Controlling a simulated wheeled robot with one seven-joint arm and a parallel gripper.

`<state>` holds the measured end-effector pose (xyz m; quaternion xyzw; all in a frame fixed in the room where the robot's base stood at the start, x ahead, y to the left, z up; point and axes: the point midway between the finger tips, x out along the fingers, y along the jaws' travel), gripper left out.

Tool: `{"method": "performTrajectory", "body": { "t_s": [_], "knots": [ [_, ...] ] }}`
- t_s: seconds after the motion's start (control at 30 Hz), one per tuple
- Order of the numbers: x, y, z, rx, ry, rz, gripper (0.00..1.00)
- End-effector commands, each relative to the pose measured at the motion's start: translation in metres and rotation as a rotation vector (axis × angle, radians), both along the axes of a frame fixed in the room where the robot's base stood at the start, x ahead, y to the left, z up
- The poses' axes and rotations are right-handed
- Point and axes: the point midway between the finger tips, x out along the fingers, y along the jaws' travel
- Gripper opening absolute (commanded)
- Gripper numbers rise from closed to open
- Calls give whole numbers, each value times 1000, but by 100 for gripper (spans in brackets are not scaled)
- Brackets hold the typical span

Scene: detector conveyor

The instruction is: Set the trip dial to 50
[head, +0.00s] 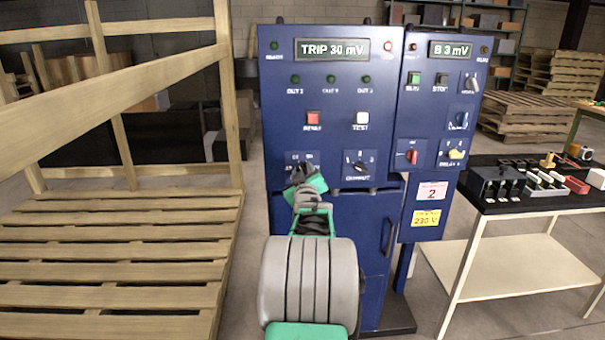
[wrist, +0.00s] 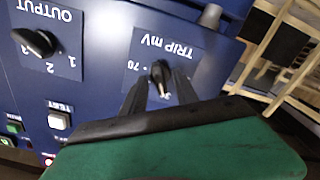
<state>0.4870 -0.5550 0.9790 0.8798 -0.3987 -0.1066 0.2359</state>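The trip dial (wrist: 160,74) is a small dark knob with a pale pointer line, on a blue plate marked TRIP mV, upside down in the wrist view. A 70 mark shows beside it; other marks are partly covered. My gripper (wrist: 161,84) has one dark finger on each side of the knob, with a narrow gap; firm contact cannot be made out. In the head view my gripper (head: 304,180) covers the dial at the cabinet's lower left. The trip display (head: 332,49) reads TRIP 30 mV.
The output dial (head: 360,167) sits just right of the trip dial, with the red button (head: 313,118) and white TEST button (head: 361,118) above. A wooden crate frame (head: 120,215) stands left, a bench (head: 545,204) right.

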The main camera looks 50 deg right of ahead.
Motion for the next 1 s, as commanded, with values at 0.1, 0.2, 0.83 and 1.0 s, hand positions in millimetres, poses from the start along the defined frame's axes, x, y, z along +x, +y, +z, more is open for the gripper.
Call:
{"method": "performTrajectory", "body": {
  "t_s": [0.1,0.2,0.83,1.0],
  "knots": [
    [0,0,0,0,0,0,33],
    [0,0,0,0,0,0,25],
    [0,1,-1,8,-8,1,0],
    [0,0,-2,38,-43,0,0]
  ]
}}
